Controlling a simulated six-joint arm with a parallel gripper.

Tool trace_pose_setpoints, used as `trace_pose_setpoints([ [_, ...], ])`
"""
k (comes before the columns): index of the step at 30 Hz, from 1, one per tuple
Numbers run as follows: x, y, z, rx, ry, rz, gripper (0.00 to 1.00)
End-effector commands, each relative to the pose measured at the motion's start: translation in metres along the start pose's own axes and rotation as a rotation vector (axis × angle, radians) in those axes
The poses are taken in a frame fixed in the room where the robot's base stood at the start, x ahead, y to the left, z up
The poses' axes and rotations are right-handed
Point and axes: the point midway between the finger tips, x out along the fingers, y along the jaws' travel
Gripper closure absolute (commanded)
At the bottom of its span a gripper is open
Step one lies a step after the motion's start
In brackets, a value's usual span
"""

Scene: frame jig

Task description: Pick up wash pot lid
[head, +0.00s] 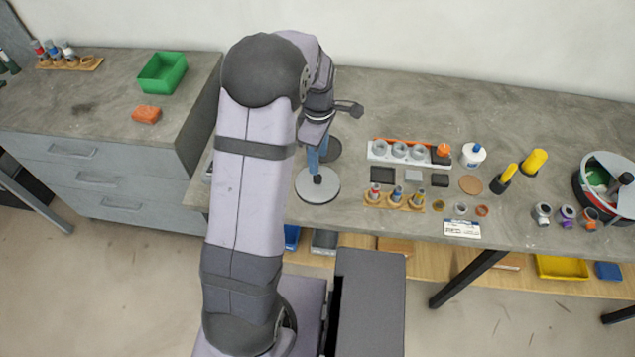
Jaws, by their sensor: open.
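I cannot tell for sure which thing is the wash pot lid. A flat brown disc (471,185) lies on the bench just below a white jar with a blue top (473,155), and may be it. The jar may be the wash pot. My gripper (352,108) is small and dark in the head view, above the bench to the left of these things. It is open and apart from the disc. Its fingertips are hard to make out, and my arm hides part of the bench to its left.
A white rack with grey cups (398,152) and a wooden rack of small bottles (394,200) stand left of the disc. Yellow-topped tools (534,162) stand right. A round grey base (318,186) is beside my arm. The back of the bench is clear.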

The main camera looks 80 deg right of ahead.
Motion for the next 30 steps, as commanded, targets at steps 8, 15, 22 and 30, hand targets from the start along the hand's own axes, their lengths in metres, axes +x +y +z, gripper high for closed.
trace_pose_setpoints([
  [8,0.0,-0.001,0.0,-0.211,0.0,-0.004,0.58],
  [15,0.006,-0.002,0.0,-0.222,0.0,-0.007,0.58],
  [22,0.021,-0.002,0.0,-0.221,0.0,-0.006,0.58],
  [30,0.03,-0.003,0.0,-0.221,0.0,-0.009,0.58],
])
